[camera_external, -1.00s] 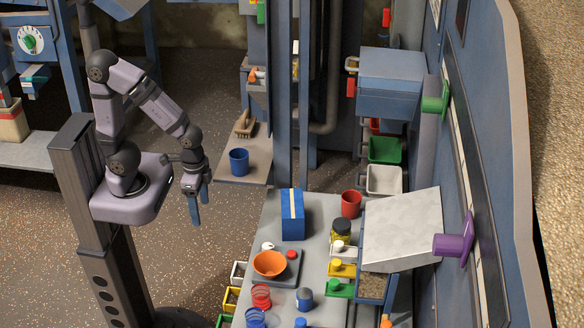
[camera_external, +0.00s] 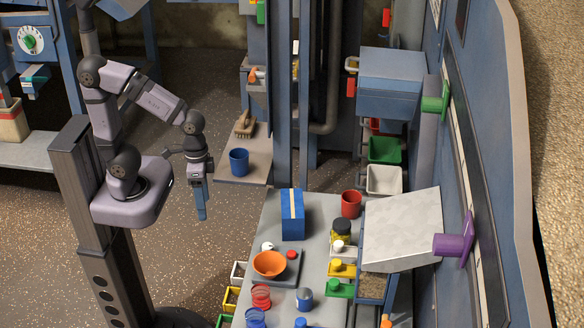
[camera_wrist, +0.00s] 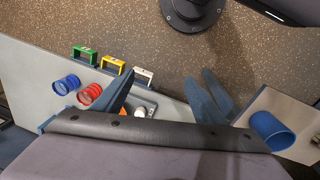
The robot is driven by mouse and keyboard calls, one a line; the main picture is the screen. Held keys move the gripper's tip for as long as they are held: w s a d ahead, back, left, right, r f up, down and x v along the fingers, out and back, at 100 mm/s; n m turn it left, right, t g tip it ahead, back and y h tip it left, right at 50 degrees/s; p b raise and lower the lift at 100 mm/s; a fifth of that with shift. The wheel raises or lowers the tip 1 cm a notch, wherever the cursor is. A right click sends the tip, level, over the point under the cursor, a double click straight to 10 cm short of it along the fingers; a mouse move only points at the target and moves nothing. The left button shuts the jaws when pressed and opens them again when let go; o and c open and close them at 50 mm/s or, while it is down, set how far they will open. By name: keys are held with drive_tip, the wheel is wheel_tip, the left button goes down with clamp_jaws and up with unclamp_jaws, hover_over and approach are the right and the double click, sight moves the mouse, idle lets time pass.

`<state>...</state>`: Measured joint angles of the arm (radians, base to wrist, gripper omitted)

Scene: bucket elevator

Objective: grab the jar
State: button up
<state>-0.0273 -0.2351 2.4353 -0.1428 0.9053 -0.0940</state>
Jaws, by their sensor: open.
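The jar (camera_external: 341,232) is yellow with a black lid and stands on the grey table, left of the tilted white panel and just below the red cup. I cannot make it out in the wrist view. My gripper (camera_external: 202,213) hangs fingers down in the air left of the table, well apart from the jar. Its blue fingers nearly overlap in the external view. In the wrist view my gripper (camera_wrist: 172,90) shows its two fingers spread wide with nothing between them.
A blue box (camera_external: 292,215), an orange bowl (camera_external: 270,264) on a tray and a red cup (camera_external: 351,204) stand on the table around the jar. The tilted panel (camera_external: 402,230) rises close to its right. A blue cup (camera_external: 239,162) stands on a side shelf, near my gripper.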

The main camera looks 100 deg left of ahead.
drive_tip(key=w+d+f+n+t+h+b, duration=0.1)
drive_tip(key=w+d+n+t+h+b, duration=0.15)
drive_tip(key=w+n+b, duration=0.45)
drive_tip(key=w+d+f+n+t+h+b, duration=0.15)
drive_tip(key=w+n+t, duration=0.25)
drive_tip(key=w+n, duration=0.65)
drive_tip(key=n+t+y+b, duration=0.2)
drive_tip(key=n+t+b, duration=0.45)
drive_tip(key=n, duration=0.65)
approach(336, 222)
wheel_tip(336, 222, up, 5)
drive_tip(key=w, duration=0.2)
drive_tip(key=shift+g, duration=0.3)
drive_tip(key=shift+w+d+f+p, duration=0.25)
drive_tip(key=shift+w+d+f, duration=0.1)
drive_tip(key=shift+w+f, duration=0.95)
drive_tip(key=shift+w+d+f+p, duration=0.3)
drive_tip(key=shift+w+f, duration=0.7)
drive_tip(key=shift+f, duration=0.5)
drive_tip(key=shift+w+d+f+p, duration=0.2)
drive_tip(key=shift+w+d+f, duration=0.2)
drive_tip(key=shift+w+f, duration=0.9)
drive_tip(key=shift+s+f, duration=0.1)
drive_tip(key=shift+s, duration=0.05)
drive_tip(key=shift+c, duration=0.4)
